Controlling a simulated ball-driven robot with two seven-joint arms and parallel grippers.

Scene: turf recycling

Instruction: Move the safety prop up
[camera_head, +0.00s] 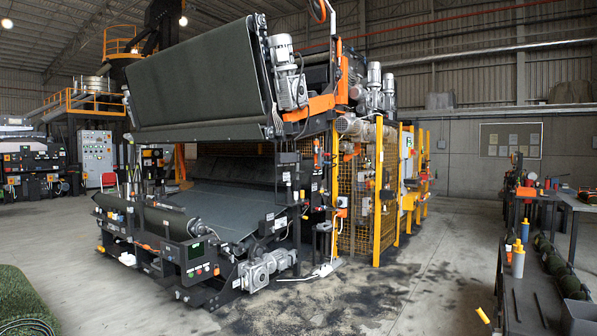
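The large turf machine (210,180) stands in the middle of the view, with its dark upper conveyor (200,75) tilted above a lower belt (235,208). An orange bracket (312,107) sits at the upper conveyor's right end, beside a grey motor (288,75). I cannot tell for certain which part is the safety prop. Neither of my grippers shows in the view.
Yellow mesh guards (358,200) close off the machine's right side. A control panel (190,258) and a gear motor (268,268) jut out at the front. Dark granules (330,300) litter the floor. Workbenches (525,285) stand at right, a turf roll (20,300) at lower left. Open floor lies between.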

